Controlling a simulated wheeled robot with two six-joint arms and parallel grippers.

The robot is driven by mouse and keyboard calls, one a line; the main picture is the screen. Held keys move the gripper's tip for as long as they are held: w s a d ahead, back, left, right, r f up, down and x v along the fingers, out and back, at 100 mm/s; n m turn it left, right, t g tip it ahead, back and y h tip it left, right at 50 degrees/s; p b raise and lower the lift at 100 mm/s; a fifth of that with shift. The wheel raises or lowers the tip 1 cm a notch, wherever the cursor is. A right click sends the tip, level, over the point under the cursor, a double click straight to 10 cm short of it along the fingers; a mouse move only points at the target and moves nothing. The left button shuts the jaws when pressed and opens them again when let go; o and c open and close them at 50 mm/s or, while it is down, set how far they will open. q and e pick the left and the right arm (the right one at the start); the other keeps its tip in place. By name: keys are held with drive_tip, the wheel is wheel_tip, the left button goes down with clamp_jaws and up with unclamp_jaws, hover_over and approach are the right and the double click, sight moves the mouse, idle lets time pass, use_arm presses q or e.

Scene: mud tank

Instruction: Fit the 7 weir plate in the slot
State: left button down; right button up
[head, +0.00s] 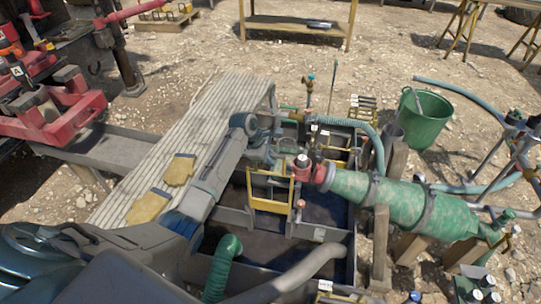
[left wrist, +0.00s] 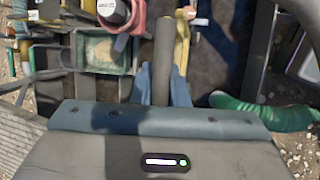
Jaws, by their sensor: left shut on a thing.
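My left gripper (head: 268,156) reaches over the mud tank (head: 322,236), close to the top of a yellow frame (head: 270,205). In the left wrist view its blue-grey fingers (left wrist: 163,88) are shut on a narrow grey-brown bar-like piece (left wrist: 163,45), perhaps the weir plate seen edge-on. No number shows on it. A yellow upright (left wrist: 183,42) stands just right of the piece. My arm and gripper hide part of the tank, and I cannot tell whether the held piece sits in a slot. My right gripper is not in view.
A green hose (head: 224,265) and a grey pipe (head: 300,274) cross the near tank. Gloves (head: 179,170) lie on the ribbed board (head: 190,112). A green bucket (head: 425,118) stands behind.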

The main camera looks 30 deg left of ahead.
use_arm(q)
wheel_tip(320, 180, down, 8)
drive_tip(key=b, duration=0.2)
drive_tip(key=shift+f, duration=0.25)
idle(0.5)
